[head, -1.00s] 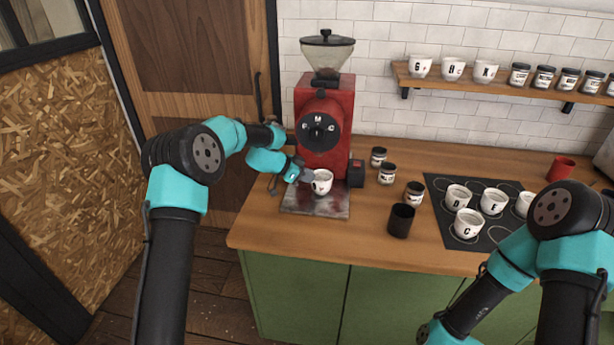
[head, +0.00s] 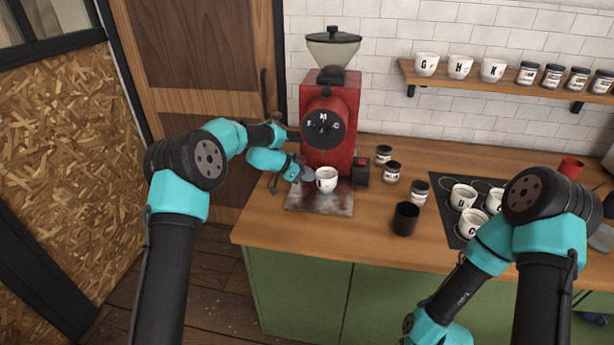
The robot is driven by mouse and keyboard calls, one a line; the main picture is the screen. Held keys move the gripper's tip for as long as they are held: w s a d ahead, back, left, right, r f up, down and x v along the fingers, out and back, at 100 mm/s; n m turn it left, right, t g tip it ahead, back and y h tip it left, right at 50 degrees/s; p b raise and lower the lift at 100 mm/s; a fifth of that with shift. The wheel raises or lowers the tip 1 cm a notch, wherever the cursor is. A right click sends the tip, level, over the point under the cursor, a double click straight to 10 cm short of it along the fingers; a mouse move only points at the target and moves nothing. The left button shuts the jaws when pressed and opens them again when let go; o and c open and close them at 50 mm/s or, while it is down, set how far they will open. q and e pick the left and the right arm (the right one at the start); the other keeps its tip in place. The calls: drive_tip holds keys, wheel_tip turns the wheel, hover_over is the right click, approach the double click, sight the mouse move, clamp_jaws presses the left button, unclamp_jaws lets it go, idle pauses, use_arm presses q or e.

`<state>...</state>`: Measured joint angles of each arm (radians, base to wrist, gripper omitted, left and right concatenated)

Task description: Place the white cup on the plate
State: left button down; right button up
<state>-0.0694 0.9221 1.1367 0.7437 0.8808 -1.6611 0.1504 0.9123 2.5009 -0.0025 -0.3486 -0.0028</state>
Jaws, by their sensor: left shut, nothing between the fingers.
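A white cup (head: 327,180) with dark marking stands upright at the foot of the red grinder. It rests on a flat, dark metal plate (head: 318,202) on the wooden counter. My left gripper (head: 306,174) is shut and empty just left of the cup, close to its side; I cannot tell whether it touches. Several other white cups, such as one lettered cup (head: 463,197), stand on a black mat with ring outlines (head: 448,226) at the right. My right arm hides part of that mat. My right gripper is out of view below the picture.
The red grinder (head: 327,135) rises right behind the cup. A black tumbler (head: 405,219) and several small jars (head: 391,172) stand between plate and mat. A wall shelf (head: 490,84) holds more cups and jars. A red cup (head: 571,168) is at far right.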

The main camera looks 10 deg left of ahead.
use_arm(q)
drive_tip(key=shift+r, duration=0.7)
drive_tip(key=s+a, duration=0.3)
drive_tip(key=a, duration=0.8)
drive_tip(key=shift+s+a+r, duration=0.25)
drive_tip(key=shift+s+r, duration=0.15)
